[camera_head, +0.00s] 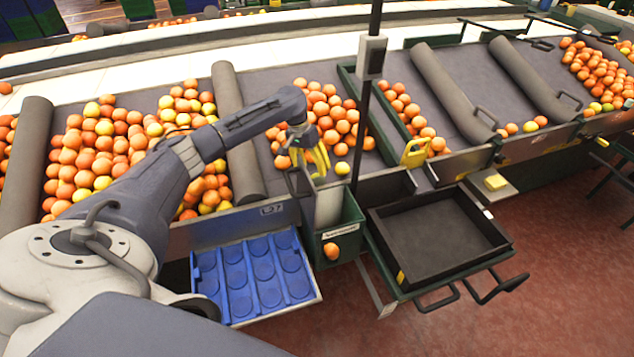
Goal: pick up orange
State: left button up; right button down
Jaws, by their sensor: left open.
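My left gripper (312,160), with yellow fingers, is open at the near part of the middle bay. It points down among the oranges there, and I cannot tell whether it touches any. The pile of oranges (328,108) in that bay lies just beyond and to the right of the fingers. A yellowish fruit (342,168) lies close to the right of the gripper. My left arm hides part of the oranges in the left bay (88,150). My right gripper is not in view.
A blue tray with round recesses (240,280) and an empty black drawer (435,240) sit in front of the bays. A single orange (331,251) shows at the small green bin (348,228). Grey rolls (236,140) divide the bays. A dark post (368,100) stands right of my gripper.

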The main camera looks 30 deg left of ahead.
aim_at(315, 175)
pick_arm(q)
jog(key=shift+x, duration=2.95)
jog(key=c, duration=1.1)
jog(key=shift+r, duration=0.1)
notch_tip(315, 175, up, 20)
jog(key=shift+f, duration=0.1)
